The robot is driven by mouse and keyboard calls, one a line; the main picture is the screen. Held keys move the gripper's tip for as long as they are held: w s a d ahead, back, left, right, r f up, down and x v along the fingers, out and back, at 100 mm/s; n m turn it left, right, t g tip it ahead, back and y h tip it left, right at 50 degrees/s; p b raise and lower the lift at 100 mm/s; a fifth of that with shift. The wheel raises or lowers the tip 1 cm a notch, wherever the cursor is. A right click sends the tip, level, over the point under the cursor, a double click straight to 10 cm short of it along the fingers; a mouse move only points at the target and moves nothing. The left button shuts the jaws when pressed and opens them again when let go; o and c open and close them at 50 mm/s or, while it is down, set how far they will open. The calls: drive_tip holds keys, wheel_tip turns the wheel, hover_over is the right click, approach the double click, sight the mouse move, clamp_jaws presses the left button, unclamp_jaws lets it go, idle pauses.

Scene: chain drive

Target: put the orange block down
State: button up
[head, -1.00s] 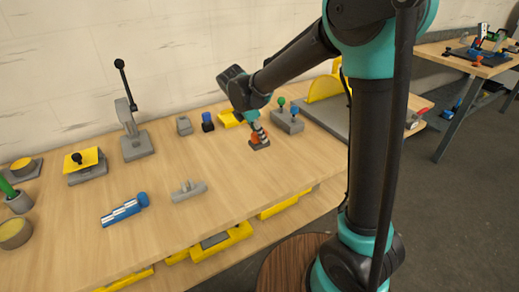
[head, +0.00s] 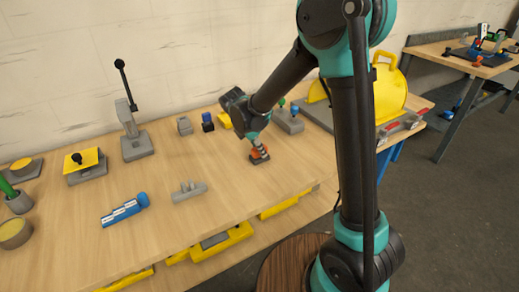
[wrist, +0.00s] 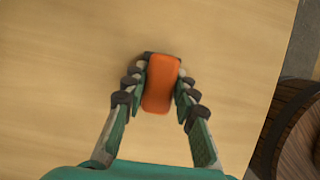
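The orange block (wrist: 160,84) lies between the two fingers of my gripper (wrist: 162,82) in the wrist view. The fingers close along both long sides of it and appear to touch them. In the head view the orange block (head: 256,154) is low at the table, under my gripper (head: 258,148), partly hidden by the fingers. A dark flat patch (head: 260,160) shows directly below it; I cannot tell whether the block rests on it.
The wooden table (head: 215,220) is clear in front of the gripper. A grey pronged part (head: 188,192) and a blue-and-white part (head: 124,209) lie to the left. A grey block with green and blue knobs (head: 289,122) stands behind right, near a yellow guard (head: 390,92).

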drive_tip(key=o, duration=0.4)
drive_tip(key=v, duration=1.2)
drive_tip(key=s+d+f+m+y, duration=0.1)
drive_tip(key=s+d+f+m, duration=0.2)
drive_tip(key=d+m, duration=0.45)
drive_tip(key=s+d+f+m+y, duration=0.1)
drive_tip(key=s+d+f+m, duration=0.3)
drive_tip(key=d, duration=0.7)
drive_tip(key=s+d+f+m+t+y, duration=0.1)
drive_tip(key=s+d+f+m, duration=0.3)
drive_tip(key=s+d+m, duration=0.5)
drive_tip(key=m, duration=0.4)
drive_tip(key=shift+s+f+t+y, duration=0.3)
drive_tip(key=shift+s+f+t, duration=0.05)
drive_tip(key=shift+s+t, duration=0.05)
